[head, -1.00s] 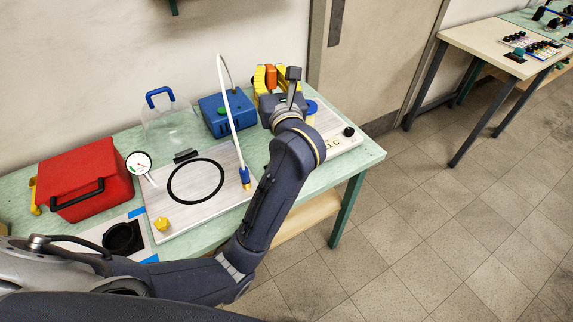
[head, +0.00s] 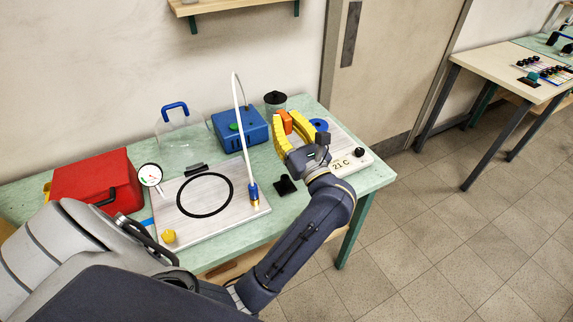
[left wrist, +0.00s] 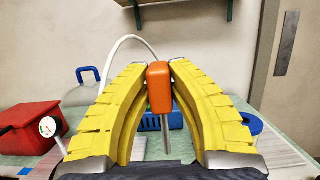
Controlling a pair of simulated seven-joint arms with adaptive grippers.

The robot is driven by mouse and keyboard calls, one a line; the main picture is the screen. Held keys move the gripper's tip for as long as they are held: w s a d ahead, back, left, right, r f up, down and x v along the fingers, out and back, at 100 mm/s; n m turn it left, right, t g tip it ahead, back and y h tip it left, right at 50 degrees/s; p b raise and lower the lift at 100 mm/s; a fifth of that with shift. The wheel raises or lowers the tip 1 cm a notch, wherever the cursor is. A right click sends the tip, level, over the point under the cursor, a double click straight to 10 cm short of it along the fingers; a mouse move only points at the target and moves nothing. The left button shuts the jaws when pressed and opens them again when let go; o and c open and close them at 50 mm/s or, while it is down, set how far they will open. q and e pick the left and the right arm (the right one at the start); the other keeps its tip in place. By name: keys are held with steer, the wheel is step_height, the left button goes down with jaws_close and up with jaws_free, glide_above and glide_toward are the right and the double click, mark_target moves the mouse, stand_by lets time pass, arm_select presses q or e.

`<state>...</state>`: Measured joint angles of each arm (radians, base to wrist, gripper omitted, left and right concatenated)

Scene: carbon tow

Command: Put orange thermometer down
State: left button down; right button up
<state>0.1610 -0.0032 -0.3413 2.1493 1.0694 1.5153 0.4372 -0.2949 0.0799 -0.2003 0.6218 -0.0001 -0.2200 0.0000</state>
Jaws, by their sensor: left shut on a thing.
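The orange thermometer (head: 287,121) is held between the yellow fingertips of my left gripper (head: 291,124). In the left wrist view the thermometer (left wrist: 159,88) stands upright, its orange handle between the fingertips (left wrist: 159,74) and its thin metal stem pointing down. In the head view the gripper is near the back right of the table, beside the light plate marked 21 C (head: 341,163). I cannot tell whether the stem touches anything. My right gripper is not in view.
A blue box (head: 240,127) with a green knob and a dark cup (head: 275,101) stand behind. A blue ring (head: 319,125) lies right of the gripper. A board with a black ring (head: 239,200), a white hose (head: 243,130), a dial gauge (head: 150,175) and a red case (head: 92,178) are to the left.

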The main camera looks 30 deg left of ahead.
arm_select(q)
step_height(320, 180, down, 14)
stand_by(0.6)
steer(key=c, duration=1.3)
jaws_free()
steer(key=shift+c, duration=0.2)
steer(key=v, duration=1.2)
steer(key=shift+r, duration=0.15)
